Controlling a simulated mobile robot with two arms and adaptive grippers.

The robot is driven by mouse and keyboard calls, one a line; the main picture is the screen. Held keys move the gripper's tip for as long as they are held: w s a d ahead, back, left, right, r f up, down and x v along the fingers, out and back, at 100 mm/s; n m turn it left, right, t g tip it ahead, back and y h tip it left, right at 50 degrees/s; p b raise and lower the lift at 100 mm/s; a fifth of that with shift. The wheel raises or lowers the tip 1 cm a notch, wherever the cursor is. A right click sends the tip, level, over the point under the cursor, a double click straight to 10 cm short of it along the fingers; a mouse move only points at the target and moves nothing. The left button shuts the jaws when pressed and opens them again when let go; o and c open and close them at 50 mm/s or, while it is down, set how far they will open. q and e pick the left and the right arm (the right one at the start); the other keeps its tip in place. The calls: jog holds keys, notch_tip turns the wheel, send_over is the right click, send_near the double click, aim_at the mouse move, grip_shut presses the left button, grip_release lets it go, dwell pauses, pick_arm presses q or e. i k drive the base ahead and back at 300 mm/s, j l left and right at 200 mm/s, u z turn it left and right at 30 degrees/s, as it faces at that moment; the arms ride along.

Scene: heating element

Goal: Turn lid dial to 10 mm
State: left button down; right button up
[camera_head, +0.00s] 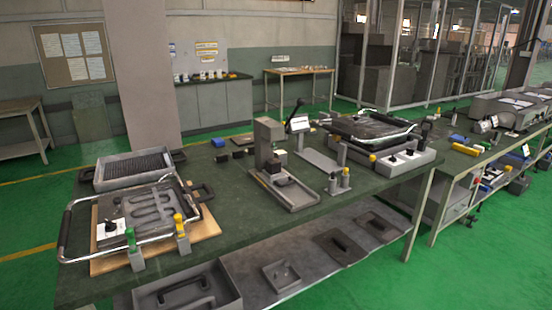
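A lid (188,206) with a grey serpentine heating element (153,207) lies on a wooden board at the left of the green-topped workbench. A bent metal handle bar (67,232) runs round its left side. A small white plate with a dark knob (110,228) sits at the lid's front left corner and looks like the dial. Its marks are too small to read, so I cannot tell its setting. Neither of my grippers is in view.
Green- and yellow-topped tools (131,240) stand in holders at the lid's front edge. A ribbed grill base (133,167) sits behind it. A press (270,145) stands mid-bench. A grill with two front knobs (393,158) stands at the right. Bench top between lid and press is clear.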

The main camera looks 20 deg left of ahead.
aim_at(110, 227)
jog(key=u, duration=1.55)
